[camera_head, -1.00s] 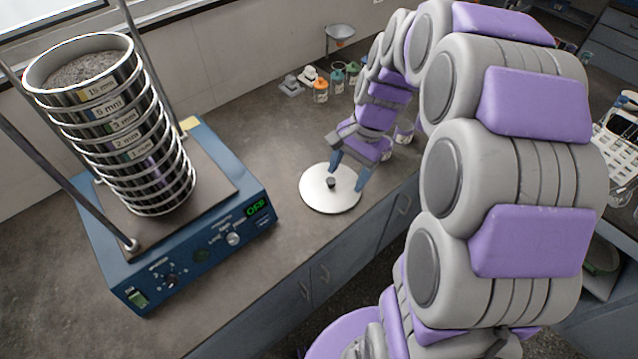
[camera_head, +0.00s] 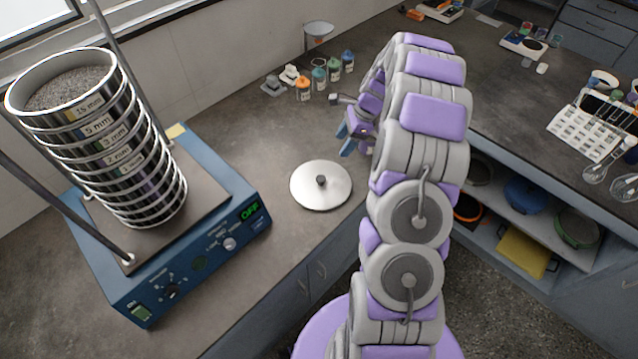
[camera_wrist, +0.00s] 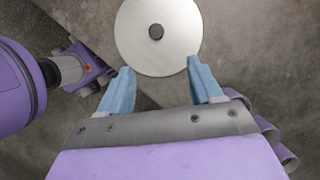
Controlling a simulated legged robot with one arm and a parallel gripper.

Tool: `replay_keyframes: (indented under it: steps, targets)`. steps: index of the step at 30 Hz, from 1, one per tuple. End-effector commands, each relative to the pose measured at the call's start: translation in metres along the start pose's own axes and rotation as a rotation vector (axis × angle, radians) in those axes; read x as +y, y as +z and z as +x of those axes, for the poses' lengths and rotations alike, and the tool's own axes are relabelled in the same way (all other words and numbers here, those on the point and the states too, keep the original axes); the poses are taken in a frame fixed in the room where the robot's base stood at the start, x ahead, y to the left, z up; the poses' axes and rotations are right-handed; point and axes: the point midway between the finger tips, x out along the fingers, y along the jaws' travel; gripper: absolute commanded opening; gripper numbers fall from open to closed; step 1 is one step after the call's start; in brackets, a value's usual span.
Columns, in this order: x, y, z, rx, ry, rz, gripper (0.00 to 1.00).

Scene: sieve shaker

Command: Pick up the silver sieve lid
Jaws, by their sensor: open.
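The silver sieve lid (camera_head: 321,194) is a flat round disc with a dark knob in its middle. It lies flat on the counter to the right of the sieve shaker. In the wrist view the lid (camera_wrist: 180,50) is at the top, ahead of the fingertips, with its knob above the gap between them. My gripper (camera_wrist: 160,80) is open and empty, its two blue fingers apart. In the head view my gripper (camera_head: 346,140) is behind and to the right of the lid, clear of it.
The blue sieve shaker (camera_head: 205,255) stands at left, marked OFF, with a stack of sieves (camera_head: 125,150) filled with grey grains. Several small bottles (camera_head: 320,80) stand near the wall. A white rack (camera_head: 590,125) is on the right counter. The counter around the lid is clear.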

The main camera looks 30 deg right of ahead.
Motion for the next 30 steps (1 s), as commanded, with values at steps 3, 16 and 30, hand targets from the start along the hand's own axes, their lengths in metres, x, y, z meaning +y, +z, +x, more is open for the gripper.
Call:
replay_keyframes:
  steps: [3,16,30]
  targets:
    - [0.001,0.001,0.019,0.001,0.002,-0.002,0.65]
    - [0.002,0.0,0.103,0.0,0.006,-0.003,0.65]
    - [0.007,-0.002,0.148,0.0,0.004,-0.004,0.65]
